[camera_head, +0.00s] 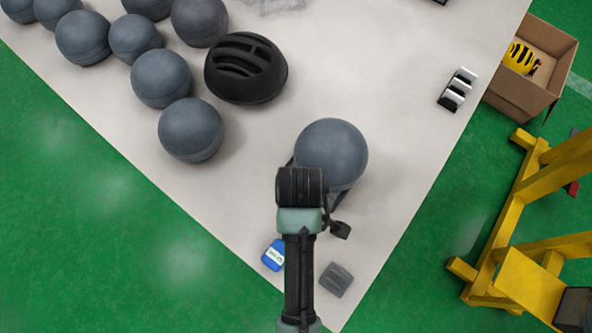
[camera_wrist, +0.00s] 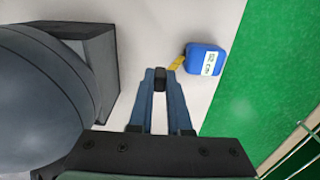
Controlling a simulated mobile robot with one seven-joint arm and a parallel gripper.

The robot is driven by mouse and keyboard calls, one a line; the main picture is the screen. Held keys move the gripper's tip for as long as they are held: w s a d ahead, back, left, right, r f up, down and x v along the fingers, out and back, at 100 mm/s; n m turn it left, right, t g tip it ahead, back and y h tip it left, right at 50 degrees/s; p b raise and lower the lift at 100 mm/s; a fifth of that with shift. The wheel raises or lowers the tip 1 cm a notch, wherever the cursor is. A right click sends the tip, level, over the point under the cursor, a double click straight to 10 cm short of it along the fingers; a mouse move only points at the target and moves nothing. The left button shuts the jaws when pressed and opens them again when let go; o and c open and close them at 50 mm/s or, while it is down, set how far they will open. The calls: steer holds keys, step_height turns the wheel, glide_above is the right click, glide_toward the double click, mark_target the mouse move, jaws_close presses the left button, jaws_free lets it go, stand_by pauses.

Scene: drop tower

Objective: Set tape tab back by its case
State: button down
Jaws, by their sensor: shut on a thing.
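The tape case is a blue block with a white label (camera_wrist: 204,60), right of my fingertips in the wrist view. It also shows in the head view (camera_head: 273,255), left of my arm near the table's lower corner. A short yellow tape strip (camera_wrist: 177,62) runs from the case toward my fingertips. My gripper (camera_wrist: 160,76) is shut on a small dark piece at the strip's end, the tape tab (camera_wrist: 160,80), close beside the case. The fingers partly cover the tab. In the head view my arm hides the fingertips.
A large grey ball (camera_head: 331,152) sits on a dark stand (camera_wrist: 97,60), close left of my gripper in the wrist view. A grey block (camera_head: 336,279) lies right of my arm. Several grey balls and a black helmet (camera_head: 246,68) stand farther back. The table edge is near the case.

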step_height(320, 180, down, 4)
steer(key=shift+s+d+f, duration=0.1)
steer(key=shift+s+f, duration=0.05)
steer(key=shift+f, duration=2.5)
steer(key=c, duration=0.9)
jaws_free()
steer(key=shift+f, duration=0.1)
steer(key=shift+o, duration=0.2)
